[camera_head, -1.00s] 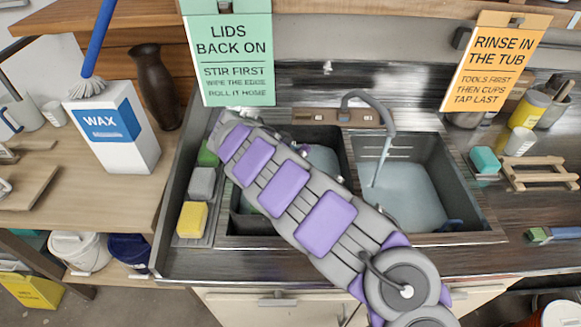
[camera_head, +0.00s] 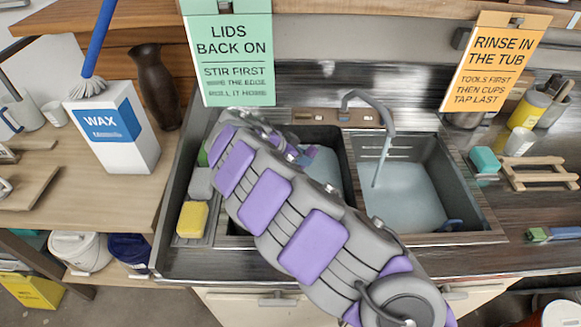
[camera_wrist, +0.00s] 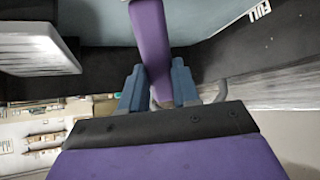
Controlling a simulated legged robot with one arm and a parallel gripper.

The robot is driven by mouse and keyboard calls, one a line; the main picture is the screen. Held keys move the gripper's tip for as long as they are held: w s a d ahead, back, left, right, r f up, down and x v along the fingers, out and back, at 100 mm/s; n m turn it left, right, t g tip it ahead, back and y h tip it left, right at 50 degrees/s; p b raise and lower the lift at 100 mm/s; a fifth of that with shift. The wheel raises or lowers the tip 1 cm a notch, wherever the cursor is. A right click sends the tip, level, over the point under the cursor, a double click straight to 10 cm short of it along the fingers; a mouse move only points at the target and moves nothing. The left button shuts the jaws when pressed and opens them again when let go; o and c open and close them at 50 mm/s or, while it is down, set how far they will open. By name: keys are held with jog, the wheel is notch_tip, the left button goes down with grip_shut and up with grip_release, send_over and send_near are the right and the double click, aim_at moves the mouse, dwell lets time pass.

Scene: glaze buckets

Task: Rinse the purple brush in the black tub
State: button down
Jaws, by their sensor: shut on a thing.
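My gripper (camera_wrist: 157,80) shows in the wrist view with its two blue fingers shut on the purple brush (camera_wrist: 150,38). The brush's purple handle extends toward the top of the picture; its bristles are not visible. Pale blue water (camera_wrist: 200,18) lies beyond it, beside the dark wall of the black tub (camera_wrist: 235,52), which carries a white FULL mark. I cannot tell whether the brush touches the water. In the head view the black tub (camera_head: 322,134) is in the left part of the sink, with water inside. My arm covers much of it and hides the brush.
A tap (camera_head: 384,115) hangs over the water-filled right basin (camera_head: 405,195). A yellow sponge (camera_head: 192,219) and grey block lie left of the tub. A wax box (camera_head: 112,135) stands on the left counter. A wooden rack (camera_head: 540,173) is at the right.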

jog(key=shift+r, duration=4.2)
notch_tip(320, 180, up, 7)
jog(key=p, duration=0.2)
jog(key=shift+r, duration=0.2)
